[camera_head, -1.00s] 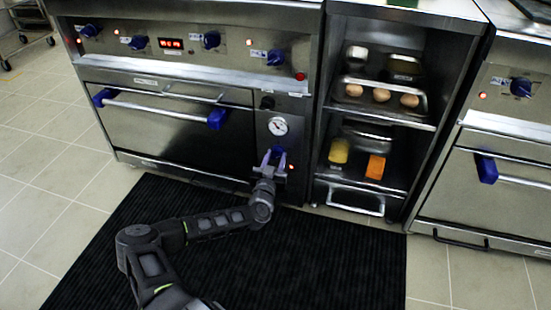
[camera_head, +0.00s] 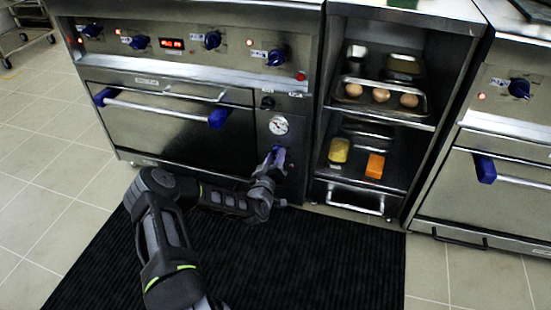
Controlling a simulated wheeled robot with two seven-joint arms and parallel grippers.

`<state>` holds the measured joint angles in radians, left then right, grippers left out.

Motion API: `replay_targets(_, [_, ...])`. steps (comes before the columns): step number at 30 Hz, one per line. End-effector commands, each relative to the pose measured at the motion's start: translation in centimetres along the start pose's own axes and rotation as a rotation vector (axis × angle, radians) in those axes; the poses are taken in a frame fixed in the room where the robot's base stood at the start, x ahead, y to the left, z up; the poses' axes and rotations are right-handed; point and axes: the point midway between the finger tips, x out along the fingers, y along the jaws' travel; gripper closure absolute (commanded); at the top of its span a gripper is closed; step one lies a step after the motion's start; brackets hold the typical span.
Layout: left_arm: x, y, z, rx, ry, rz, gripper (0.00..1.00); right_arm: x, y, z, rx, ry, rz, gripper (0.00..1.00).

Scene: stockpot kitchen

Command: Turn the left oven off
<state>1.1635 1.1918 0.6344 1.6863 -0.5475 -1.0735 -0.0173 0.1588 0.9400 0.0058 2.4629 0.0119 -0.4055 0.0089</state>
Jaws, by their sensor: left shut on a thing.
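The left oven (camera_head: 170,130) is a steel unit with a blue-ended handle bar across its door. Its narrow right-hand panel (camera_head: 296,112) carries a black knob (camera_head: 268,102) and a round white dial gauge (camera_head: 278,125). My left gripper (camera_head: 275,157) is at the lower part of this panel, below the gauge. It is shut on a blue knob (camera_head: 278,149), mostly hidden by the fingers. No red light shows beside the gripper. My right gripper is not in view.
Blue stove knobs (camera_head: 212,40) and a red display line the panel above the oven door. An open shelf unit (camera_head: 421,125) with eggs and food containers stands to the right, then a second oven (camera_head: 490,210). A black mat (camera_head: 330,260) covers the floor in front.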

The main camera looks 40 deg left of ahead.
Motion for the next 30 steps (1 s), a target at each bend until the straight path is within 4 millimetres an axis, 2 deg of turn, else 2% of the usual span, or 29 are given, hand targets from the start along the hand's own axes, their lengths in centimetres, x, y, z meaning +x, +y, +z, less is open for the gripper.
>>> replay_targets(12, [0.04,-0.02,-0.03,-0.291,-0.021,0.003,1.0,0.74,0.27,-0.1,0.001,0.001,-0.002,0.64])
replay_targets(30, [0.02,0.01,-0.04,-0.361,-0.026,0.002,1.0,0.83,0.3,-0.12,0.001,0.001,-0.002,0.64])
